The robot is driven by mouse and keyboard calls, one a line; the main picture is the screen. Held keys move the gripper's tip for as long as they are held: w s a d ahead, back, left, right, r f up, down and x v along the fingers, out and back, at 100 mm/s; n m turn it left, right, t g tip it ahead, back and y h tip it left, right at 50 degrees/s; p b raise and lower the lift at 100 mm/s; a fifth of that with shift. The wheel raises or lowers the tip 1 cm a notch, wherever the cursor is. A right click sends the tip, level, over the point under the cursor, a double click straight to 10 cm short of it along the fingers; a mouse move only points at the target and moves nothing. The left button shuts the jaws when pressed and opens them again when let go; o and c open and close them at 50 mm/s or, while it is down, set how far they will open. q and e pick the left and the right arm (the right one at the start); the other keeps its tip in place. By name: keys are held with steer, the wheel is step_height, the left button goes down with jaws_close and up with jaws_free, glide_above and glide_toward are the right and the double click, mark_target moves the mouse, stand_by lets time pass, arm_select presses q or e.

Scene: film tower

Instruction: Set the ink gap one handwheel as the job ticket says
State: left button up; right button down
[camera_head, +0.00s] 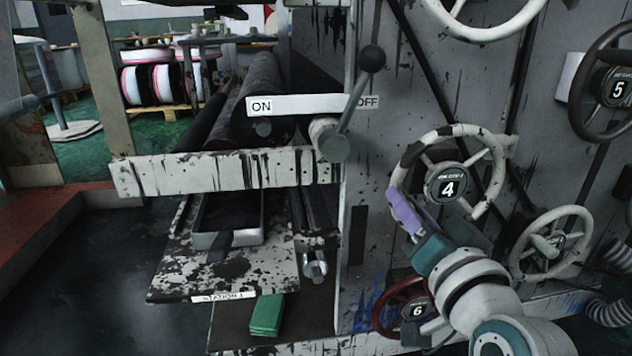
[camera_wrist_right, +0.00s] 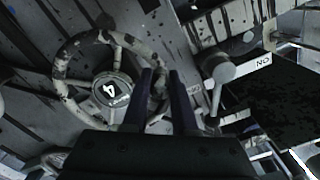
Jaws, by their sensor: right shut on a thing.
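A worn white handwheel (camera_head: 497,168) with black patches has a dark hub marked 4. The small print above the number is too small to read, so I cannot tell if it is ink gap one. My right gripper (camera_head: 404,212) is at the lower left of this wheel's rim, shut on it. In the right wrist view, the fingers (camera_wrist_right: 166,88) overlap the right side of the rim of the same wheel (camera_wrist_right: 62,62), and they hide the grip itself. I cannot make out a job ticket. My left gripper is not in view.
A dark handwheel marked 5 (camera_head: 577,92), a dark red one marked 6 (camera_head: 378,306) and two white ones (camera_head: 517,254) (camera_head: 484,33) surround it. An ON/OFF lever (camera_head: 355,100) rises left of the wheel. A green block (camera_head: 266,314) lies on the lower tray.

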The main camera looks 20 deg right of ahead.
mark_target(409, 163)
steer(key=r+m+p, duration=0.2)
steer(key=r+m, duration=0.1)
steer(key=shift+d+p, duration=0.2)
steer(key=shift+p, duration=0.15)
steer(key=shift+s+d+r+m+p, duration=0.1)
steer(key=shift+d+r+m+p, duration=0.1)
steer(key=shift+r+m+p, duration=0.4)
steer(key=shift+s+d+r+m+p, duration=0.1)
steer(key=shift+d+r+m+p, duration=0.05)
steer(key=shift+m, duration=0.75)
steer(key=c, duration=0.7)
jaws_free()
steer(key=p+v, duration=0.2)
steer(key=v, duration=0.8)
steer(key=shift+p, duration=0.4)
steer(key=shift+w+d, duration=0.1)
